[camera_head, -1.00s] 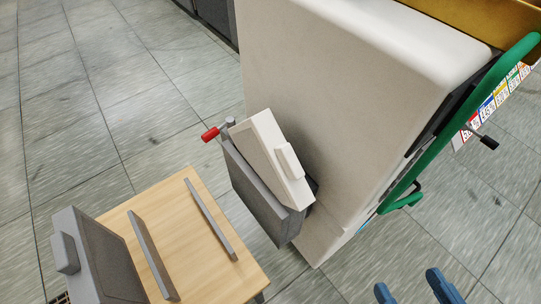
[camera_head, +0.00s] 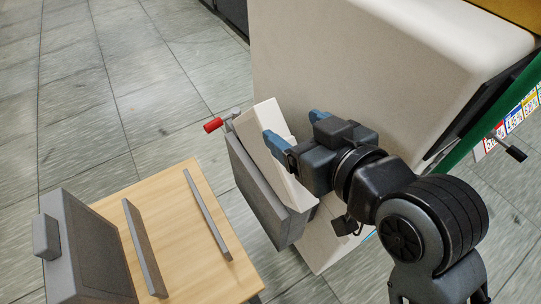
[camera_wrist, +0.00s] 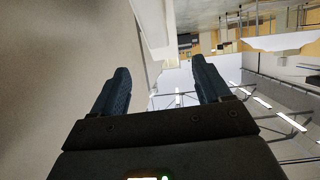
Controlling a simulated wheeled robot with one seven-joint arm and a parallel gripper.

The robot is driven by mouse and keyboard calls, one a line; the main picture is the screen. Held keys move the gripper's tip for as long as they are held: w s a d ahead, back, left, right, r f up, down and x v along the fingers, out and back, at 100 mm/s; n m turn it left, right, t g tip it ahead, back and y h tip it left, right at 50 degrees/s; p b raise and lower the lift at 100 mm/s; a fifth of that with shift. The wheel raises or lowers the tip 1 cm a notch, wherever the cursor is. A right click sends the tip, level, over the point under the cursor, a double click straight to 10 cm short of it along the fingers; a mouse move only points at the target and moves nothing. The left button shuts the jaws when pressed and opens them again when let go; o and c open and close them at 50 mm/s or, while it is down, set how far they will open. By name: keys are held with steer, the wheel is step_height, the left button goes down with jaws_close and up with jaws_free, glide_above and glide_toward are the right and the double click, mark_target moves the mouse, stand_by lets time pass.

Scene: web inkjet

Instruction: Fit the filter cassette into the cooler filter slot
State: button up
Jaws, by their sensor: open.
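A cream cassette (camera_head: 262,118) sits tilted in a grey slot holder (camera_head: 255,190) on the side of the large cream machine. A grey cassette (camera_head: 85,245) with a block handle stands upright at the left end of the wooden table. My gripper (camera_head: 297,128) is open and empty, with blue fingers, at the upper part of the cream cassette. One finger overlaps the cassette in the picture; I cannot tell if it touches. The cassette's handle is hidden behind my gripper. In the wrist view my two fingers (camera_wrist: 159,80) are spread apart with nothing clearly between them.
The machine (camera_head: 330,60) rises close behind my gripper. A red-tipped lever (camera_head: 213,125) sticks out at the holder's upper left. The wooden table (camera_head: 180,220) carries two grey rails (camera_head: 207,213) with bare wood between them. Tiled floor (camera_head: 100,100) is clear at the left.

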mark_target(271, 116)
steer(key=shift+w+a+r, duration=0.2)
steer(key=shift+a+r, duration=0.1)
steer(key=shift+a, duration=0.05)
steer(key=shift+w+a, duration=0.2)
steer(key=shift+x, duration=0.9)
steer(key=x, duration=0.2)
steer(key=f+x, duration=0.1)
steer(key=x, duration=0.2)
steer(key=shift+f, duration=0.15)
jaws_close()
